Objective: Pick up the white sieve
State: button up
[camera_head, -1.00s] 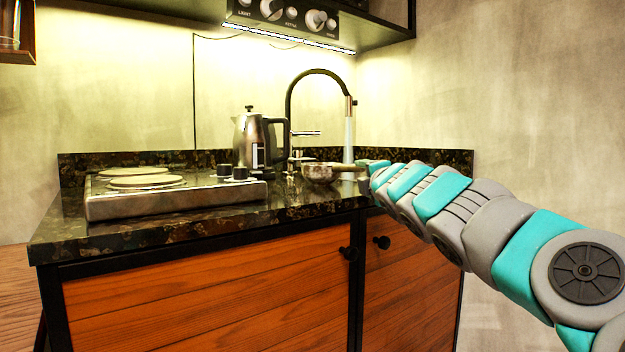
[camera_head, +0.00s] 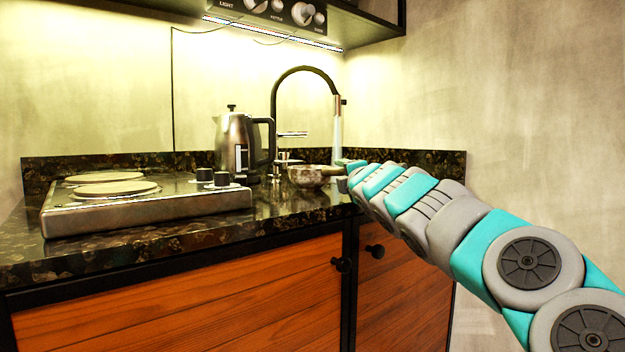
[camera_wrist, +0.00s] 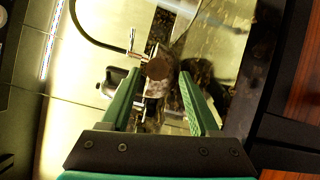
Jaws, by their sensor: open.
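I cannot make out a clearly white sieve. A small round bowl-like vessel (camera_head: 308,177) stands on the counter beside the tap, greyish-brown, with a short handle pointing right; I cannot tell whether it is the sieve. My arm reaches in from the right, its far end near this handle. In the wrist view my gripper (camera_wrist: 158,76) is open, with its two green fingers apart. A brown round end (camera_wrist: 158,68) and a pale mottled body (camera_wrist: 154,88) show between the fingers; they look like the same vessel. Contact cannot be told.
A steel kettle (camera_head: 236,142) stands left of the vessel, with a black tap (camera_head: 275,100) behind. A two-plate hob (camera_head: 150,207) fills the counter's left. A shelf (camera_head: 350,24) hangs above. Cabinet doors with black knobs are below the dark stone counter (camera_head: 200,238). A bare wall is on the right.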

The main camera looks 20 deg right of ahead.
aim_at(337, 173)
jog(key=w, duration=0.3)
jog(key=shift+w+a+r+p, duration=0.1)
jog(key=shift+a+r+p, duration=0.1)
jog(key=shift+p, duration=0.2)
jog(key=shift+w+d+r+p, duration=0.1)
jog(key=shift+w+r+p, duration=0.05)
jog(key=shift+w+p, duration=0.2)
jog(key=shift+w+d+f, duration=0.1)
jog(key=shift+w+f, duration=0.1)
jog(key=shift+w, duration=0.4)
grip_shut()
dwell(0.4)
